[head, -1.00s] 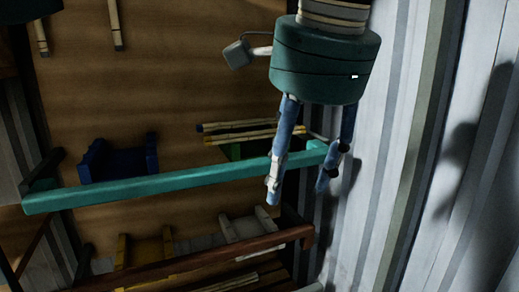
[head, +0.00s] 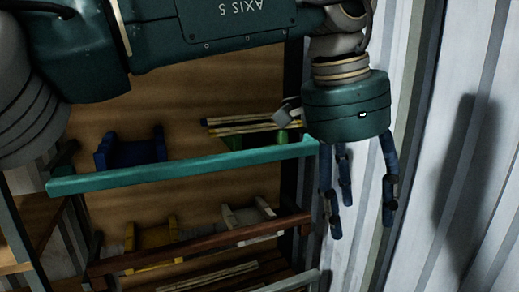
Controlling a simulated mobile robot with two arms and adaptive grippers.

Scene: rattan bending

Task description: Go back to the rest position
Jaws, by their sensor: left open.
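My left gripper (head: 360,213) hangs from a dark green wrist at the right of the head view. Its blue fingers point down, spread apart, with nothing between them. It is open, beside the right end of the rack and in front of the pale corrugated wall. My left arm crosses the top of the view from the left. My right gripper is not in view.
A rack has a teal rail (head: 180,169) and a brown rail (head: 200,241). A blue holder (head: 133,151), rattan sticks (head: 240,128), a yellow holder (head: 155,238) and a whitish holder (head: 247,214) sit behind the rails. A corrugated wall (head: 470,220) stands at the right.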

